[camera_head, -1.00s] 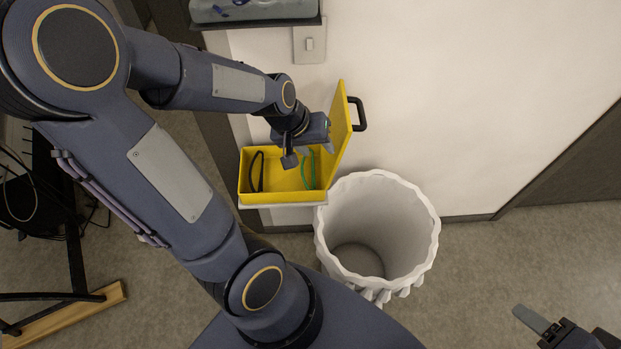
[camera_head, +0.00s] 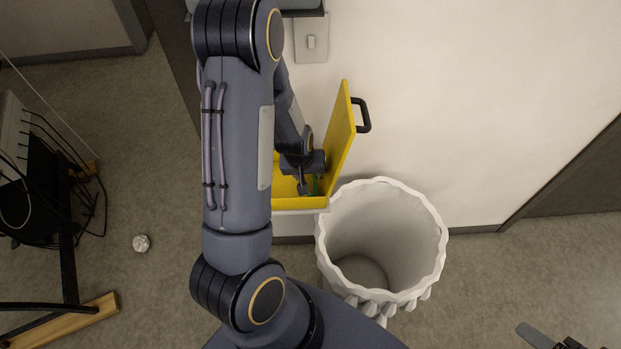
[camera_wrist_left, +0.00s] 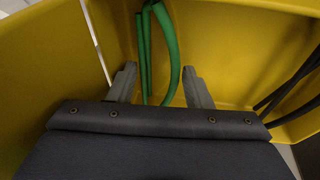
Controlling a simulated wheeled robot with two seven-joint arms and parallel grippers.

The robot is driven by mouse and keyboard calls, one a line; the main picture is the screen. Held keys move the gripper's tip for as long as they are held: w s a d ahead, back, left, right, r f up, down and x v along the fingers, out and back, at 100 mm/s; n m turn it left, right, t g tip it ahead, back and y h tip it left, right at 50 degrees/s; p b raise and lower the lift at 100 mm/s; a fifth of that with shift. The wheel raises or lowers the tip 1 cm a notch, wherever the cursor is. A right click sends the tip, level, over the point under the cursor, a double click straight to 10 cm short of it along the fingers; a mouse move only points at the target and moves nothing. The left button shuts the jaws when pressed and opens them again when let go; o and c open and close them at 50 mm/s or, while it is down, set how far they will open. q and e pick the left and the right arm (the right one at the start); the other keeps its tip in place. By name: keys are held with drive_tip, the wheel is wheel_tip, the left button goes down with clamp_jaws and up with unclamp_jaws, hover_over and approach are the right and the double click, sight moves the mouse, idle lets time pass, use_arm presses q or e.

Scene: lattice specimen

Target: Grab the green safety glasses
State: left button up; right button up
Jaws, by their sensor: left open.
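The green safety glasses (camera_wrist_left: 166,45) are in the yellow box (camera_head: 300,203). In the left wrist view they stand as thin green strips against the yellow wall, between the two fingers of my left gripper (camera_wrist_left: 158,90). In the head view only a small green part (camera_head: 316,184) shows beside my left gripper (camera_head: 309,188), which reaches down into the box. The left gripper is open, with a finger on either side of the glasses. Part of the glasses is hidden below the gripper body. My right gripper (camera_head: 536,337) shows only in part at the bottom right corner.
A black pair of glasses (camera_wrist_left: 292,88) lies in the box at the right of the wrist view. The yellow lid (camera_head: 340,135) stands open beside the wall. A crumpled white ball (camera_head: 141,243) lies on the floor.

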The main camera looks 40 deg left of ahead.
use_arm(q)
drive_tip(key=shift+w+f, duration=0.15)
drive_tip(key=shift+f, duration=0.4)
drive_tip(key=c, duration=0.7)
drive_tip(key=shift+r, duration=0.1)
